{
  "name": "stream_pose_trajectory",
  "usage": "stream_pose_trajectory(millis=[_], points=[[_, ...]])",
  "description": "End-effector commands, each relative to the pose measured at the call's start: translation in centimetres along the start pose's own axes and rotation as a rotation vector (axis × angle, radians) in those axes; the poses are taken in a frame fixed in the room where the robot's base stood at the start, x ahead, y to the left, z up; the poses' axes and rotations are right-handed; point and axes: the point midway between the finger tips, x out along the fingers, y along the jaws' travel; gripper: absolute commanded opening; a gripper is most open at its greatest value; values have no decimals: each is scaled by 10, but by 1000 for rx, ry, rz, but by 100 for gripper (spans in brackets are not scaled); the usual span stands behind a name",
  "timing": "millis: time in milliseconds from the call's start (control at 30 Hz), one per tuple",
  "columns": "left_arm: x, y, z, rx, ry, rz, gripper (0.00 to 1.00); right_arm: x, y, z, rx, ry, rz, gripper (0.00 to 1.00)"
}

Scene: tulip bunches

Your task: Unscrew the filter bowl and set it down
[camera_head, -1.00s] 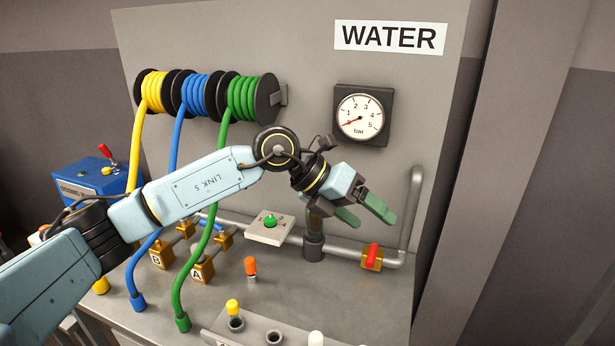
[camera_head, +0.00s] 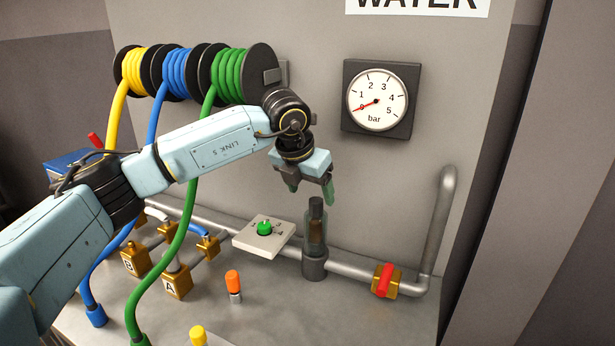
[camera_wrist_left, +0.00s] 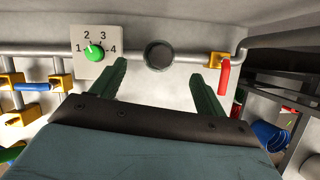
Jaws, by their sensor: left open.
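The filter bowl (camera_head: 316,232) is a dark, see-through upright cylinder with a dark top. It stands in a grey collar (camera_head: 314,266) on the pipe. My left gripper (camera_head: 310,192) is open and empty, pointing down just above the bowl. In the left wrist view the bowl's round dark top (camera_wrist_left: 159,56) shows between and slightly beyond the open fingertips (camera_wrist_left: 159,72). My right gripper is out of view.
A red-handled valve (camera_head: 384,281) is on the pipe right of the bowl, and a plate with a green knob (camera_head: 264,230) is left. An orange-topped peg (camera_head: 233,284) stands in front. A pressure gauge (camera_head: 380,98) hangs behind, its needle near 0. The bench front right is clear.

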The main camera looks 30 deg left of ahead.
Motion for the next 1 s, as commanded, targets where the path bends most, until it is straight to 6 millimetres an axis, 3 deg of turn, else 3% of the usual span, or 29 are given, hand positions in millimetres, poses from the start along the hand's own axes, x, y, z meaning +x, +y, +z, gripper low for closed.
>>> stream_pose_trajectory(millis=[200, 400, 600, 867, 1000], points=[[45, -1, -1, 0, 4, -1, 74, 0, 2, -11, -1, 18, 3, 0], [74, -1, -1, 1, 2, -1, 74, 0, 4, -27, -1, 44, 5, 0], [87, -1, 0, 1, 1, -2, 74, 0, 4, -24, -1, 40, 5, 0], [89, -1, 0, 2, 1, -2, 74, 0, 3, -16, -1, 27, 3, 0], [89, -1, 0, 1, 0, -2, 60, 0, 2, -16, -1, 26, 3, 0]])
